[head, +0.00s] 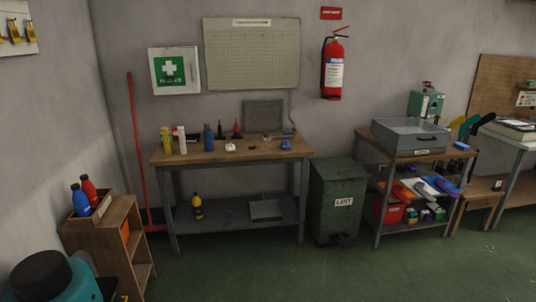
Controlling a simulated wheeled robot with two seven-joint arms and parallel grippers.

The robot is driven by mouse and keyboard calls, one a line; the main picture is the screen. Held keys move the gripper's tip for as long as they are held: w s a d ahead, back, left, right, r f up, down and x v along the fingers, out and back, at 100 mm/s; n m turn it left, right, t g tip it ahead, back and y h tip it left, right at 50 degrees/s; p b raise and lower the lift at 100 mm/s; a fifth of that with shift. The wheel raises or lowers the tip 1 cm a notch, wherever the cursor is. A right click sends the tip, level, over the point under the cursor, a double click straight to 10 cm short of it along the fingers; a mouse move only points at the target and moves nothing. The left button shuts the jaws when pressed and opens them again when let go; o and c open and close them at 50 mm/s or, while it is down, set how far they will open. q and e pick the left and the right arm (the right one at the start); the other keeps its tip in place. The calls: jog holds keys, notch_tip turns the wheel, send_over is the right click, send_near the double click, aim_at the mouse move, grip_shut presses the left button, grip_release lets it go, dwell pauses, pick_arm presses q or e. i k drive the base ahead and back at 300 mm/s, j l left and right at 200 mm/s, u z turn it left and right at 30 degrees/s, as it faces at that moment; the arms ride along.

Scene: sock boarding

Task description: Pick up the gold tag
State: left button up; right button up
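Several small gold-yellow pieces (15,31) hang on a pale board (30,46) at the upper left edge of the head view. They are too small to tell whether one is the gold tag, and the board is cut off by the picture edge. I see no other piece that I can make out as a gold tag. Neither of my grippers is in view.
A workbench (235,155) with bottles and small tools stands against the back wall. A green bin (337,190) and a shelf cart with a grey tray (410,136) stand right of it. A wooden shelf (118,212) stands at left. The green floor in front is clear.

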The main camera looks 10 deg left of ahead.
aim_at(30, 31)
jog(key=i+l+z, duration=0.25)
jog(key=i, duration=0.15)
jog(key=i+l+z, duration=0.15)
jog(key=i+z, duration=0.15)
jog(key=i, duration=0.15)
jog(key=i+l+z, duration=0.1)
jog(key=i+z, duration=0.15)
jog(key=i, duration=0.15)
jog(key=i+u, duration=0.3)
jog(key=i, duration=0.25)
jog(key=i+l+u, duration=0.1)
jog(key=i+u, duration=0.2)
jog(key=i, duration=0.25)
jog(key=i+l+u, duration=0.25)
jog(key=i, duration=0.3)
jog(key=i+j+u, duration=0.25)
jog(key=u, duration=0.2)
jog(key=i+j+u, duration=0.15)
jog(key=i+u, duration=0.15)
jog(key=u, duration=0.15)
jog(key=i+u, duration=0.6)
jog(key=u, duration=0.25)
jog(key=i+l+u, duration=0.2)
jog(key=u, duration=0.25)
jog(key=i, duration=0.1)
